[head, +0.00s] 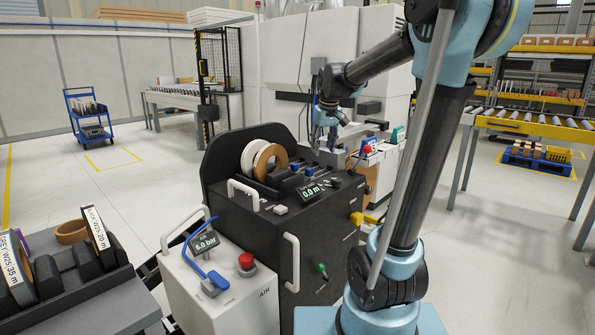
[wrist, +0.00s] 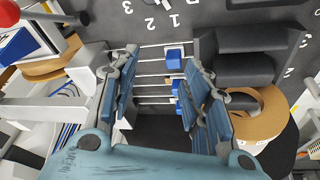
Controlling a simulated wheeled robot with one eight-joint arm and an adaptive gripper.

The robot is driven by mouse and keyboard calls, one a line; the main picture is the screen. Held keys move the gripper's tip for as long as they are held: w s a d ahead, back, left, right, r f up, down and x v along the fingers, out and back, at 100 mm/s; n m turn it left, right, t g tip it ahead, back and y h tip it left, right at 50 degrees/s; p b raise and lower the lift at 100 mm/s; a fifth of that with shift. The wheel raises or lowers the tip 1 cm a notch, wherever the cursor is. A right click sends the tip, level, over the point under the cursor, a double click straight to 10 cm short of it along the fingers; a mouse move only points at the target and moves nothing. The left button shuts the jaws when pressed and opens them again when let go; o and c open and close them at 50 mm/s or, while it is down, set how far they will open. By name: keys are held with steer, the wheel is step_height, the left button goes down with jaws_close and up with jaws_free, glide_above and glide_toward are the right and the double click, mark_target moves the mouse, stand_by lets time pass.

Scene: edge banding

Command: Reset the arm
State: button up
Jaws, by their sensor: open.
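My gripper (head: 326,143) is open and hangs above the black machine (head: 275,230) in the head view, at the end of my bent arm. In the wrist view its two blue fingers (wrist: 163,78) are spread apart with nothing held between them. Below them lie metal rails with blue blocks (wrist: 174,56). The fingers appear above the rails; whether they touch anything is hard to tell. A white roll and a brown roll (head: 271,160) stand on the machine, left of my gripper. The brown roll also shows at the right of the wrist view (wrist: 262,117).
A white air unit (head: 222,290) with a red button stands in front of the machine. A rack (head: 80,300) with labelled reels is at lower left. A large white machine (head: 310,50) stands behind my gripper. Open floor lies at the left, around a blue cart (head: 88,115).

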steer(key=s+d+f+m+t, duration=0.2)
steer(key=s+d+f, duration=0.25)
steer(key=s, duration=0.35)
steer(key=s+d+f+m+t, duration=0.1)
steer(key=s+d+f+m, duration=0.3)
steer(key=s, duration=0.5)
steer(key=s+d+f+n+g, duration=0.1)
steer(key=s+f+g, duration=0.3)
steer(key=s+f, duration=0.7)
steer(key=s, duration=0.4)
steer(key=shift+s+f+h, duration=0.15)
steer(key=shift+f+h, duration=0.05)
steer(key=shift+h, duration=0.1)
steer(key=shift+d, duration=0.1)
steer(key=shift+w+f+g, duration=0.2)
steer(key=shift+w+g, duration=0.1)
steer(key=shift+w, duration=0.2)
